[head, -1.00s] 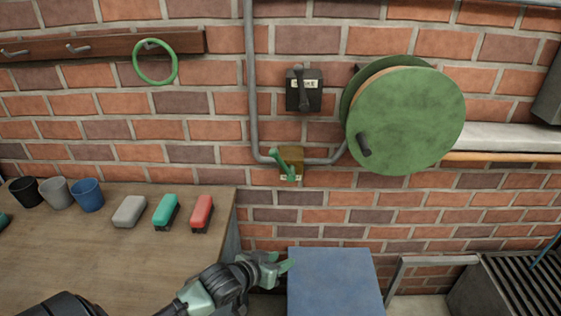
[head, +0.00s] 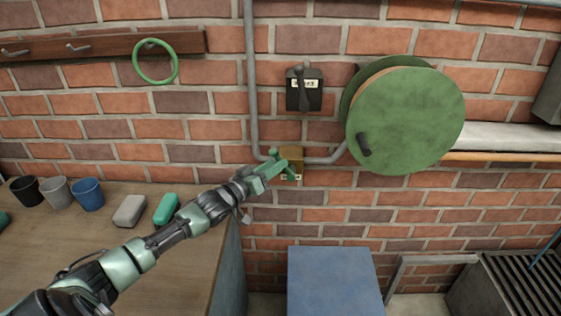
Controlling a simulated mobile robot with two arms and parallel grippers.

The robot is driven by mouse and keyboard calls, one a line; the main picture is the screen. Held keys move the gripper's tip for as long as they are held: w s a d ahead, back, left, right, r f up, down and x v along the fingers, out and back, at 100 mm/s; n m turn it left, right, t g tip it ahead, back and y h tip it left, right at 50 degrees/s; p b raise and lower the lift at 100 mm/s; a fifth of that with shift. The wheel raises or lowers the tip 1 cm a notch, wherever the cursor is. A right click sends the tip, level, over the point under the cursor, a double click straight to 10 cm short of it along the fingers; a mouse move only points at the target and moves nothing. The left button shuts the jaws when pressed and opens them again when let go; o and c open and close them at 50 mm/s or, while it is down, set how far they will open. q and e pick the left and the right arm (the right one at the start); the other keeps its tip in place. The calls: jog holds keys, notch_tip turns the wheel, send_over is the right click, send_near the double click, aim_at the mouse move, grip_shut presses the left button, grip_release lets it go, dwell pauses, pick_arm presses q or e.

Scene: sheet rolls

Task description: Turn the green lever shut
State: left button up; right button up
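The green lever (head: 290,173) sits on a small brass valve box (head: 291,153) on the brick wall, where the grey pipe bends. Its upper part is largely hidden behind my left gripper; its lower end shows just above a small label. My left gripper (head: 280,167) reaches up from the lower left, with its green fingers at the lever. I cannot tell whether they touch it or how far they are apart. My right gripper is not in the head view.
A black switch box (head: 304,95) is above the valve, and a large green reel (head: 406,120) is to its right. A blue box (head: 334,282) stands below. The workbench (head: 60,255) at left holds cups and brushes. A green ring (head: 155,81) hangs upper left.

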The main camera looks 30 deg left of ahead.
pick_arm(q)
jog(key=shift+w+d, duration=0.2)
jog(key=shift+w, duration=1.4)
grip_shut()
